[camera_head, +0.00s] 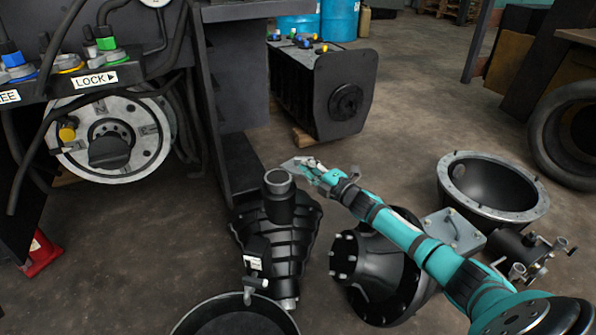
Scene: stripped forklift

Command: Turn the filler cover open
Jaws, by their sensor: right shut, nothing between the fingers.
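A black ribbed housing (272,235) stands upright on the floor in the middle. A short filler neck with a grey rim (278,181) rises from its top; this seems to be where the filler cover belongs. I cannot tell whether the cover is on the rim or turned aside. My right gripper (292,164), on a teal arm from the lower right, is shut and empty. Its tips show just above and to the right of the rim; whether they touch it is unclear. My left gripper is not in view.
A black flanged hub (378,265) lies under my right arm. A round bell housing (492,187) and a valve part (522,252) are at right. A dark pan (235,316) is in front. A frame with a wheel (112,135) stands left. Floor beyond is partly clear.

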